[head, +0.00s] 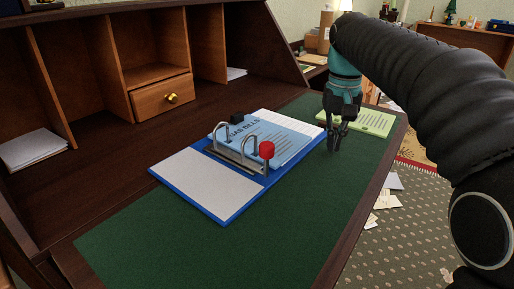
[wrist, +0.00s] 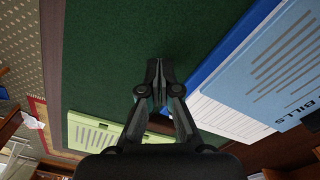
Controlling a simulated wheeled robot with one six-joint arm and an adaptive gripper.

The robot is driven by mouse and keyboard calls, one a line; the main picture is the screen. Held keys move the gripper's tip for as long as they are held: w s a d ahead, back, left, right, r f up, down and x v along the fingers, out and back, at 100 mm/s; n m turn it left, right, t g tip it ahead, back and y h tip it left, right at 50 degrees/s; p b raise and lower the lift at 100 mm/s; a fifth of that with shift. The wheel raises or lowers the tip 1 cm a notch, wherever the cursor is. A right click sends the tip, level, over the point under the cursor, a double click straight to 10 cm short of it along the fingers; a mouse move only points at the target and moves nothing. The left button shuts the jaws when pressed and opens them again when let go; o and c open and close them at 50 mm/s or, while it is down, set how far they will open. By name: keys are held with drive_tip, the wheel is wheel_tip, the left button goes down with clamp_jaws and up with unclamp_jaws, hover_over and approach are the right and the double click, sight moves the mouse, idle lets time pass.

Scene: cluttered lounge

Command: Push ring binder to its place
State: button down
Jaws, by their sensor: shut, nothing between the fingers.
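An open blue ring binder (head: 219,198) lies on the green desk mat, with metal rings and a red knob on its spine and light blue pages marked "BILLS" on its right half. In the wrist view the binder (wrist: 213,65) shows at the right, its blue edge beside the fingers. My gripper (head: 334,148) is shut and empty, pointing down just right of the binder and low over the mat. Its fingertips also show in the wrist view (wrist: 158,66). A small gap seems to lie between fingers and binder; I cannot tell whether they touch the mat.
The green mat (head: 150,248) is clear in front of the binder. A light green notepad (head: 372,122) lies behind my gripper, near the right edge. Wooden compartments with a small drawer (head: 160,100) line the desk's back. Papers (head: 388,201) lie on the floor.

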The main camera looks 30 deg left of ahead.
sight(273, 125)
drive_tip(key=shift+f+b, duration=0.3)
drive_tip(key=shift+f, duration=0.3)
drive_tip(key=shift+r+p, duration=0.2)
drive_tip(key=shift+p, duration=0.25)
drive_tip(key=shift+w+a+p, duration=0.1)
drive_tip(key=shift+a+p, duration=2)
drive_tip(key=shift+a, duration=1.05)
drive_tip(key=shift+w+a, duration=0.15)
drive_tip(key=shift+a, duration=2.3)
drive_tip(key=shift+w+a, duration=0.15)
drive_tip(key=shift+a, duration=2.3)
